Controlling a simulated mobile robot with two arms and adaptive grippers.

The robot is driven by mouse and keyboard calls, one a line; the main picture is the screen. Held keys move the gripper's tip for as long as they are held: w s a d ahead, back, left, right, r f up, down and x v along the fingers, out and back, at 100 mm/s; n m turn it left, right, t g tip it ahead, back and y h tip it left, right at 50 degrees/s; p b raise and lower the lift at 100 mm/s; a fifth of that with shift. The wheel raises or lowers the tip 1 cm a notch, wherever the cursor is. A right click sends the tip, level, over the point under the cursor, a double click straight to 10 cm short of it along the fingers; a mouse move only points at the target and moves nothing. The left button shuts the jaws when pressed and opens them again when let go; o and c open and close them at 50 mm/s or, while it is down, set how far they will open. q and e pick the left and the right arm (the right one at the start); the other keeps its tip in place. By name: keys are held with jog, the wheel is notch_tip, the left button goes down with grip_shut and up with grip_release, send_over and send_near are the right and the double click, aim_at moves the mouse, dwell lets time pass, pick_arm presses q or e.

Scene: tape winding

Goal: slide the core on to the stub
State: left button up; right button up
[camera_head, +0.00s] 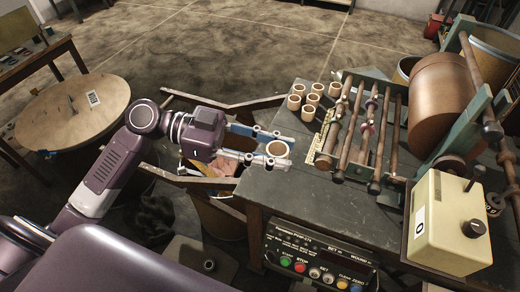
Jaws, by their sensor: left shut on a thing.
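My left gripper (284,150) reaches in from the left, with its two fingers on either side of a tan ring-shaped core (271,156). It is shut on this core, whose open bore faces up toward the camera. The core is at the left edge of the dark bench, apart from the winding machine's shafts. A stub (325,160) seems to be the near end of a shaft to the right of the core; I cannot tell surely which shaft end it is. My right gripper is not in view.
Several more tan cores (295,102) stand at the back of the bench (290,200). Rollers and a large brown drum (441,95) fill the right side. A cream control box (447,225) stands at front right. A button panel (318,262) is below the front edge.

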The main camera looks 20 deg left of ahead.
pick_arm(q)
jog(key=shift+w+d+f+m+g+y, duration=1)
jog(key=shift+w+d+m+g, duration=1)
jog(key=shift+d+m+g, duration=2.25)
jog(key=s+a+r+n+t, duration=0.2)
jog(key=r+n+t, duration=0.1)
jog(key=s+a+r+n+t+h, duration=0.1)
jog(key=s+a+r+n+t, duration=0.1)
jog(key=a+r+n+t, duration=0.1)
jog(key=s+a+r+n+t, duration=0.2)
jog(key=r+n+t, duration=0.1)
jog(key=shift+a+r+h, duration=0.25)
jog(key=shift+a+h, duration=0.1)
jog(key=shift+h, duration=0.05)
jog(key=w+d+n+t+y, duration=0.3)
jog(key=w+d+n+t, duration=0.25)
jog(key=w+d, duration=0.35)
jog(key=s+a+f+m+g+y, duration=0.1)
jog(key=f+m+g, duration=0.3)
jog(key=m+g, duration=0.5)
jog(key=s+a+f+m+g+y, duration=0.1)
jog(key=s+a+f+m+g, duration=0.1)
jog(key=f+m+g, duration=0.3)
jog(key=s+m+g, duration=0.1)
jog(key=m+g, duration=0.2)
jog(key=g, duration=0.3)
jog(key=shift+a+f+m+g, duration=0.3)
jog(key=shift+a+m+g, duration=0.05)
jog(key=shift+m+g, duration=0.05)
